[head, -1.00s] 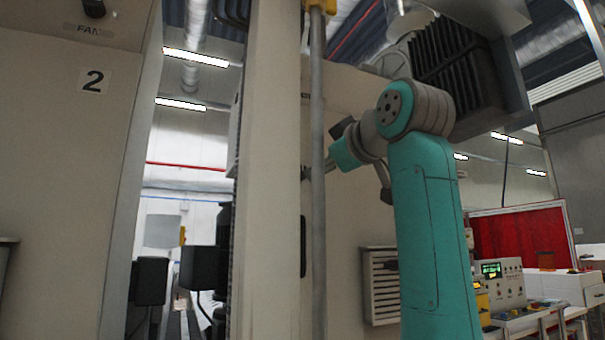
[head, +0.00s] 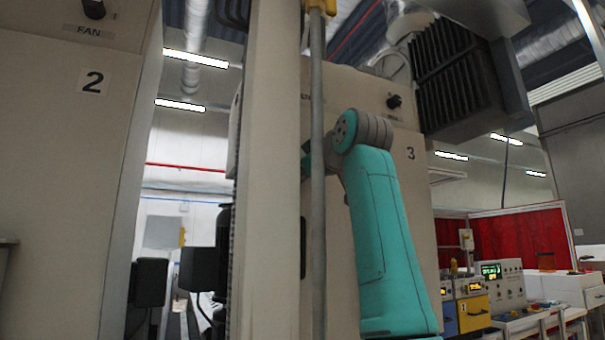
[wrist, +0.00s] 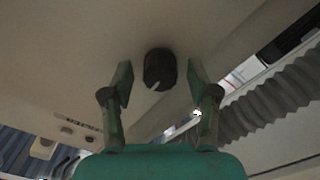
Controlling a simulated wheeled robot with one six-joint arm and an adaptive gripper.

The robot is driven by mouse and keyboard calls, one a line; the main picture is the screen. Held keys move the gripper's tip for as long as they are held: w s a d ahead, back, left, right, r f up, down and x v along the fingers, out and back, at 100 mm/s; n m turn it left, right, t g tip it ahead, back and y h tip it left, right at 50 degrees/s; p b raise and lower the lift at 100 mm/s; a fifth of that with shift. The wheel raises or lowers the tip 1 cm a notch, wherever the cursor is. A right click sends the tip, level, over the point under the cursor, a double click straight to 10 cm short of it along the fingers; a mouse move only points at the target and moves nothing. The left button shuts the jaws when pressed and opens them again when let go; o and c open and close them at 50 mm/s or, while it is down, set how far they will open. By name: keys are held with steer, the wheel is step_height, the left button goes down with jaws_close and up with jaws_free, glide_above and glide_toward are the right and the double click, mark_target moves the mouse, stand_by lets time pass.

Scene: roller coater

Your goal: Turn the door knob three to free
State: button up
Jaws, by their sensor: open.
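A dark round knob (wrist: 160,68) with a notch at its lower edge stands on a pale panel in the wrist view. My gripper (wrist: 160,87) is open, with one finger to the left and one to the right of the knob. Gaps show on both sides, and nothing is held. In the head view, a black knob (head: 394,101) sits high on the cabinet marked 3 (head: 420,205). I cannot tell if it is the knob in the wrist view. My gripper is hidden in the head view, behind the pale post and grey pole.
The grey vertical pole (head: 318,200) and pale post (head: 268,200) stand close to my arm. A cabinet marked 2 (head: 60,200) is at left. A ribbed dark unit (head: 455,80) hangs at upper right. Benches with control boxes (head: 500,285) stand at lower right.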

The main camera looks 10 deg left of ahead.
jaws_close()
steer(key=shift+m, duration=0.4)
steer(key=m, duration=0.6)
steer(key=shift+w, duration=0.1)
steer(key=m, duration=0.6)
steer(key=shift+m, duration=0.3)
stand_by(0.4)
